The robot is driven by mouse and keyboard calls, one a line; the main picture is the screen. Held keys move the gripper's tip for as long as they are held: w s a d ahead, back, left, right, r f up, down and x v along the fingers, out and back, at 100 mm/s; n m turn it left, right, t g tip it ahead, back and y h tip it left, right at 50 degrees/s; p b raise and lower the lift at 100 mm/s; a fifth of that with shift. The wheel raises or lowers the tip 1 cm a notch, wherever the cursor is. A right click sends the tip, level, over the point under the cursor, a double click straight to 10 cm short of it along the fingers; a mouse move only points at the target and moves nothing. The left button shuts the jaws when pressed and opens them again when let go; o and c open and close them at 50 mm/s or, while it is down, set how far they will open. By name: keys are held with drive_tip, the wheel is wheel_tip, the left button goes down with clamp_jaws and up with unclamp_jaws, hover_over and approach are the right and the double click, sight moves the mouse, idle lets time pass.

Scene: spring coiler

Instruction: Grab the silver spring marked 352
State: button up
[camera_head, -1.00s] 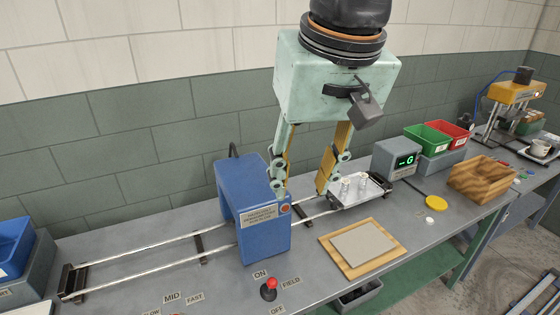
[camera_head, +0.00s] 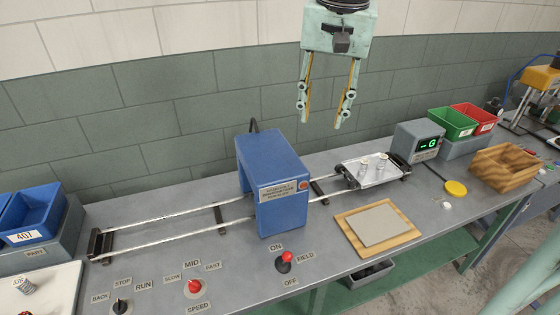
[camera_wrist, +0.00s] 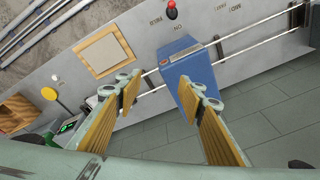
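Two small silver springs, a left one (camera_head: 364,164) and a right one (camera_head: 382,162), stand on a shallow metal tray (camera_head: 350,179) at the right end of the rails. Another silver spring (camera_head: 24,286) stands on a white surface (camera_head: 62,292) at the far lower left. The marks on the springs are too small to read, so I cannot tell which is 352. My gripper (camera_head: 321,118) is open and empty, above and behind the bench, up and left of the tray. In the wrist view its fingers (camera_wrist: 168,92) are spread, with no spring clearly visible.
A blue machine housing (camera_head: 283,212) straddles the rails left of the tray. A display box (camera_head: 420,142), green bin (camera_head: 452,122), red bin (camera_head: 476,116) and wooden crate (camera_head: 508,166) stand to the right. A wooden-framed plate (camera_head: 378,224) lies in front.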

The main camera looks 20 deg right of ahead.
drive_tip(key=w+d+f+m+p, duration=0.1)
drive_tip(key=w+d+f+m, duration=0.25)
drive_tip(key=w+d, duration=0.5)
drive_tip(key=m+g+p, duration=0.2)
drive_tip(key=m+p, duration=0.2)
drive_tip(key=m, duration=0.4)
hover_over(364, 161)
wheel_tip(364, 161, down, 25)
drive_tip(key=shift+s+f+y, duration=0.15)
drive_tip(key=shift+f+y, duration=0.05)
drive_tip(key=shift+y, duration=0.1)
drive_tip(key=shift+f, duration=0.1)
drive_tip(key=shift+f, duration=4.2)
drive_tip(key=shift+f, duration=0.1)
